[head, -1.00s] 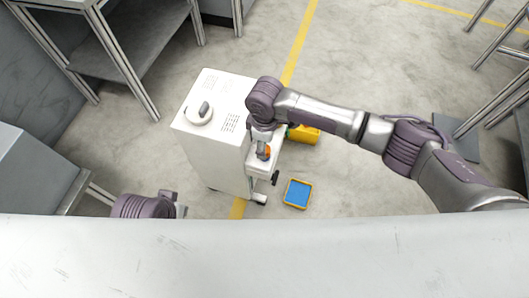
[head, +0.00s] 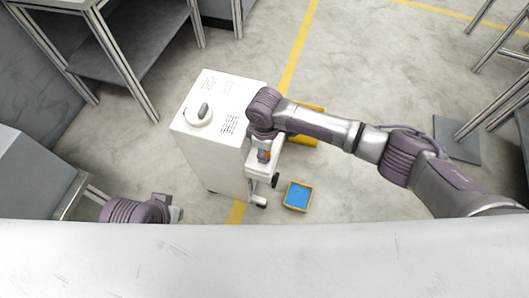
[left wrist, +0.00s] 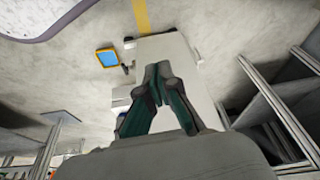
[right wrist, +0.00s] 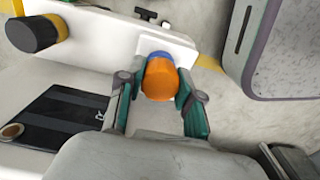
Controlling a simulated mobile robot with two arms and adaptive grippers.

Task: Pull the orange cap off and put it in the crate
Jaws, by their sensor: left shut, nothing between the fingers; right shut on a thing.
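The orange cap (right wrist: 160,82) sits between the fingers of my right gripper (right wrist: 159,76) in the right wrist view, on a blue part (right wrist: 157,55) at the white machine's ledge. My right gripper (head: 264,146) is shut on the cap. My left gripper (left wrist: 161,82) is shut and empty, low at left in the head view (head: 174,213).
The white machine (head: 208,150) stands left of my right gripper, with a black knob (right wrist: 32,34) on its side. A yellow box (head: 304,141) stands behind, partly hidden by my right arm. Metal tables (head: 130,50) are at left. The floor around the crate is clear.

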